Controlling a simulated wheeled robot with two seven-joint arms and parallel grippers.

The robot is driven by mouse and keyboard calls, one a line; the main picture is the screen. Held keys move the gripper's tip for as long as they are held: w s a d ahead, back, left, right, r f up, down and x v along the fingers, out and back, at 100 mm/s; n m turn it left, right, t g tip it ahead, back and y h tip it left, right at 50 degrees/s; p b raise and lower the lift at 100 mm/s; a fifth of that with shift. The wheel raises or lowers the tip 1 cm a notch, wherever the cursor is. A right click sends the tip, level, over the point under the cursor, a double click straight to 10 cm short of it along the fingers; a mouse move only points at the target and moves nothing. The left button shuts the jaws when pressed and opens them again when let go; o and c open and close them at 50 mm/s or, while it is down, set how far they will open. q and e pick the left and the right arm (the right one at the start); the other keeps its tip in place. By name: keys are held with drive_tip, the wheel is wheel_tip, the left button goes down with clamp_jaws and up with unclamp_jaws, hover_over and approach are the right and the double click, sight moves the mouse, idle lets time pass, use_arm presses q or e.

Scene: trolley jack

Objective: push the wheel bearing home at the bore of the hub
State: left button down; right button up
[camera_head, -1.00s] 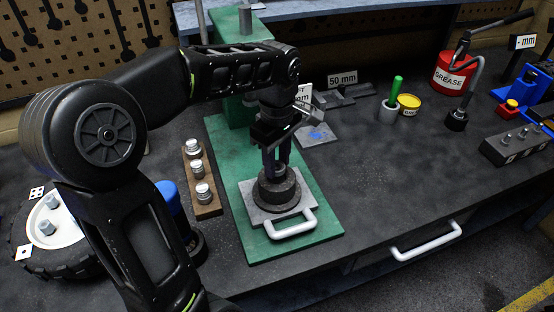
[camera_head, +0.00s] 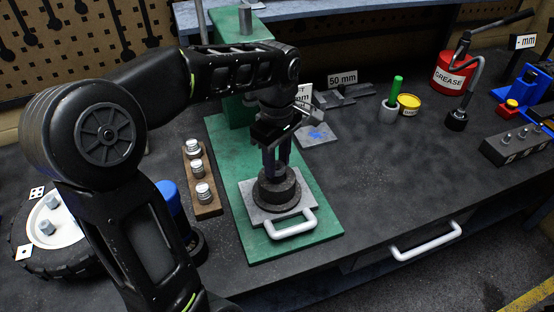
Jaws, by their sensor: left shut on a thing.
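The dark round hub (camera_head: 278,192) sits on a grey plate (camera_head: 252,212) with a white handle, on the green press base (camera_head: 310,236). My left gripper (camera_head: 276,172) points straight down over the hub. Its fingers are close together at the hub's top, at the bore. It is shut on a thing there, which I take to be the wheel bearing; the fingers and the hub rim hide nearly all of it. I cannot tell how deep it sits in the bore. My right gripper is not in view.
A wooden block (camera_head: 207,203) with several metal pieces stands left of the press base. A tyre (camera_head: 62,262) lies at the far left. A grease can (camera_head: 453,74), a yellow tin (camera_head: 409,104) and a green-handled brush pot (camera_head: 389,113) stand at the back right. The bench's middle right is clear.

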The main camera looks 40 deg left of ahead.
sight(277, 166)
use_arm(q)
drive_tip(key=shift+f+b, duration=0.95)
drive_tip(key=shift+f, duration=0.3)
drive_tip(key=c, duration=0.9)
unclamp_jaws()
drive_tip(key=shift+r, duration=0.1)
wheel_tip(277, 166, up, 7)
drive_tip(key=shift+f, duration=0.15)
drive_tip(key=shift+r+p, duration=0.45)
drive_tip(key=shift+r, duration=0.05)
drive_tip(key=shift+f, duration=0.1)
